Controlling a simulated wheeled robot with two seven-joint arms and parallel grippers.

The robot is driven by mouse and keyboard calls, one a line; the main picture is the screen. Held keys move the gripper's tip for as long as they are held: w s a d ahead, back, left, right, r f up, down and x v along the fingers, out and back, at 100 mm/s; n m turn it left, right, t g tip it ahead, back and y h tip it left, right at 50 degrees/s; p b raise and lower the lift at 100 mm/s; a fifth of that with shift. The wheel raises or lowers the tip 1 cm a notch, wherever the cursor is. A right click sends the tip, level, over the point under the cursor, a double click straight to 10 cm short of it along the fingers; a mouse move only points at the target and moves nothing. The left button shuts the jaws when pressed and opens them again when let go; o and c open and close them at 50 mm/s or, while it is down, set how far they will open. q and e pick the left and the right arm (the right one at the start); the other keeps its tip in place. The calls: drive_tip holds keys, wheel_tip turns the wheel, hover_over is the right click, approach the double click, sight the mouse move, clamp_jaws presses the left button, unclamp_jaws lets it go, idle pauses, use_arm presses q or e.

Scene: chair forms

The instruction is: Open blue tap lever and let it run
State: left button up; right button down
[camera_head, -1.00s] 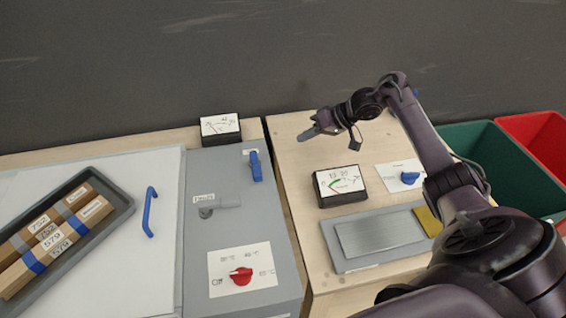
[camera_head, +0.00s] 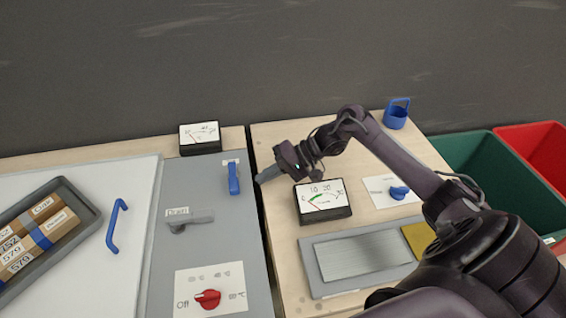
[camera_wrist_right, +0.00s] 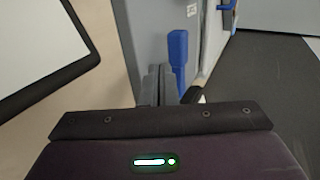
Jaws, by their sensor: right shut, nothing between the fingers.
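The blue tap lever (camera_head: 233,178) stands at the back of the grey panel, pointing toward the front. In the right wrist view the blue lever (camera_wrist_right: 178,50) shows just beyond my fingers. My right gripper (camera_head: 262,178) is shut and empty, a little to the right of the lever in the head view. In the right wrist view its fingers (camera_wrist_right: 160,85) are together, and they hide the lever's lower part. I cannot tell whether they touch it. My left gripper is not in view.
A grey drain lever (camera_head: 195,218) and a red knob (camera_head: 208,299) sit on the same panel. A gauge (camera_head: 199,138) stands behind the lever, another gauge (camera_head: 323,201) near my right gripper. A blue handle (camera_head: 115,226) and a tray of boxes (camera_head: 75,200) lie left.

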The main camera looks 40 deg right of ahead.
sight(233, 178)
drive_tip(key=shift+w+a+p, duration=0.15)
drive_tip(key=shift+w+a, duration=0.15)
drive_tip(key=shift+a, duration=0.3)
drive_tip(key=shift+w+a+p, duration=0.2)
drive_tip(key=shift+w+a, duration=0.1)
drive_tip(key=shift+a, duration=0.35)
drive_tip(key=shift+w+a+p, duration=0.15)
drive_tip(key=shift+w+a, duration=0.15)
drive_tip(key=shift+a, duration=0.3)
